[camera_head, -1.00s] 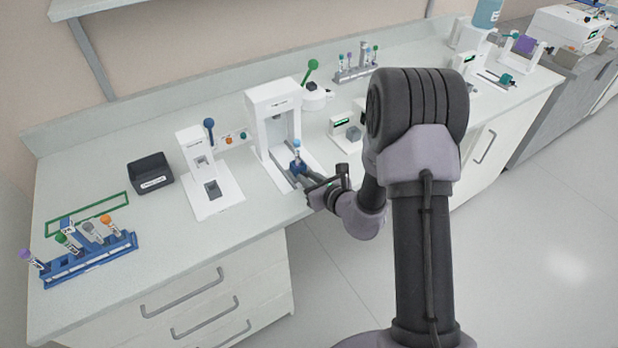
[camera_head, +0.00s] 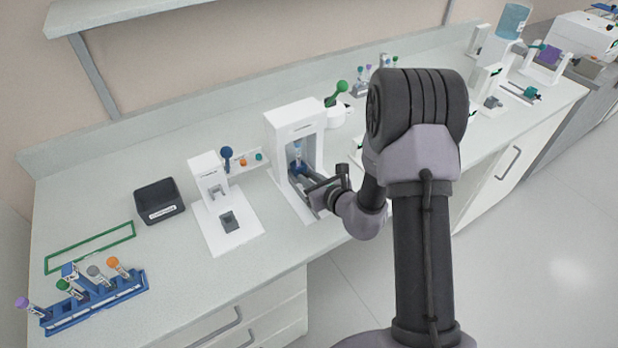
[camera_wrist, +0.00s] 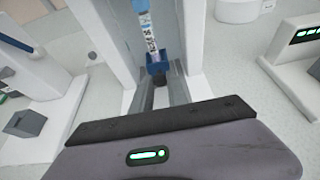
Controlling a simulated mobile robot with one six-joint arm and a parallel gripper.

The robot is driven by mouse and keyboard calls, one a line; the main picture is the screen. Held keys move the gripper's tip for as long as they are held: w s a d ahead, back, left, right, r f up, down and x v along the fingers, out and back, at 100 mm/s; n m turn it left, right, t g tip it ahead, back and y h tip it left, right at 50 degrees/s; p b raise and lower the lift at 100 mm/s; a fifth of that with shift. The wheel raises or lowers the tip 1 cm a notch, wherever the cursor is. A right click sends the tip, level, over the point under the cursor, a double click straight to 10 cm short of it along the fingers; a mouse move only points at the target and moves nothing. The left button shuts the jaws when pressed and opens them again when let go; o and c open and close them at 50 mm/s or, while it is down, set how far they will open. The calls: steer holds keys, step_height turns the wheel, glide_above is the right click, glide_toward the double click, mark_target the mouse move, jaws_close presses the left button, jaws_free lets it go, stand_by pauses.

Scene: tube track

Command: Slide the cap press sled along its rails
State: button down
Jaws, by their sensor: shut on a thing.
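The cap press (camera_head: 292,122) is a white arch on a white base on the bench. A labelled tube (camera_wrist: 147,24) stands upright in the sled. In the head view the tube (camera_head: 298,158) is inside the arch. My gripper (camera_head: 318,190) is at the front of the rails, shut on the sled's grey front part.
Left of the press stands a smaller white device (camera_head: 209,177) with a blue-knobbed lever. A black bin (camera_head: 159,200) and a blue tube rack (camera_head: 95,304) are further left. A green-handled device (camera_head: 338,112) stands behind right. The bench's front edge is close below my gripper.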

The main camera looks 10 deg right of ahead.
steer(key=c, duration=1.3)
jaws_free()
steer(key=shift+r, duration=0.1)
steer(key=p+v, duration=0.2)
steer(key=v, duration=0.9)
steer(key=shift+s+d+r, duration=0.15)
steer(key=shift+s+r, duration=0.05)
steer(key=p+v, duration=0.5)
steer(key=p, duration=0.3)
steer(key=shift+s, duration=0.45)
